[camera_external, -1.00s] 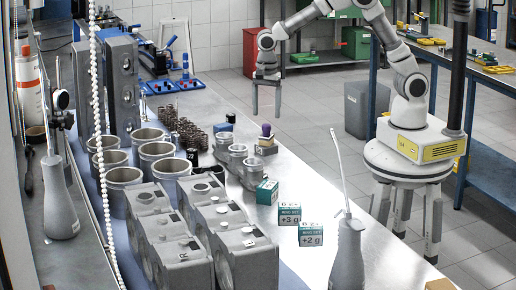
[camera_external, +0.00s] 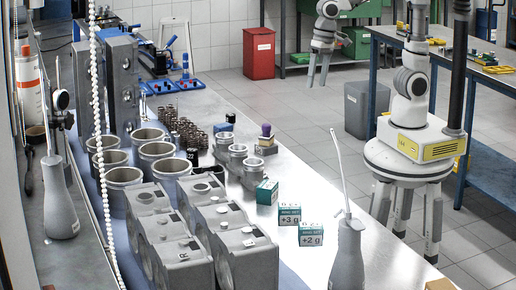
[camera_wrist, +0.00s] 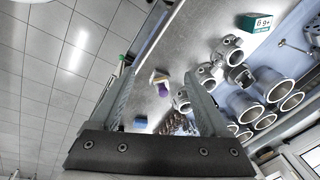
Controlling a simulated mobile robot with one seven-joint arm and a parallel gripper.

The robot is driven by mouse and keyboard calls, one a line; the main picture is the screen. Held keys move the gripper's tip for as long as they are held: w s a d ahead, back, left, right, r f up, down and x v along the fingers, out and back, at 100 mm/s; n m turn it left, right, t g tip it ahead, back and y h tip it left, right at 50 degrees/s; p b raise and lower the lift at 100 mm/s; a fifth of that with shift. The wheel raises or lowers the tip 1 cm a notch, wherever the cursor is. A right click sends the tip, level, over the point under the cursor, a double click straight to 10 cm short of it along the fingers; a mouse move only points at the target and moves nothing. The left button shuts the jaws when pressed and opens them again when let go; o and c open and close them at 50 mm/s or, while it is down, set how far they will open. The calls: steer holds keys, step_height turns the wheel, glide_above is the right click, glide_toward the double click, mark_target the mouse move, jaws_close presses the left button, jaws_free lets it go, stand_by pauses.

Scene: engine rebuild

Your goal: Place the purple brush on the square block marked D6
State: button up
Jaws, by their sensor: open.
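My gripper (camera_external: 318,84) is open and empty, pointing down over the floor beyond the bench, well apart from the brush. Its two fingers also show in the wrist view (camera_wrist: 160,74). I cannot read a D6 mark on any block.
Grey castings (camera_external: 239,158) stand left of the brush. Teal boxes (camera_external: 290,216) stand toward the front. Metal cylinders (camera_external: 157,155) and dark springs (camera_external: 190,136) crowd the bench middle. A tall-spouted bottle (camera_external: 348,260) stands in front. The bench's right strip (camera_external: 320,185) is mostly clear.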

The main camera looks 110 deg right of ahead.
steer(key=s+a+r+n+t, duration=0.3)
steer(key=s+a+n, duration=0.2)
steer(key=s+n, duration=0.6)
steer(key=shift+s+a+n+t, duration=0.15)
steer(key=shift+n+t, duration=0.15)
steer(key=shift+n, duration=0.3)
stand_by(0.3)
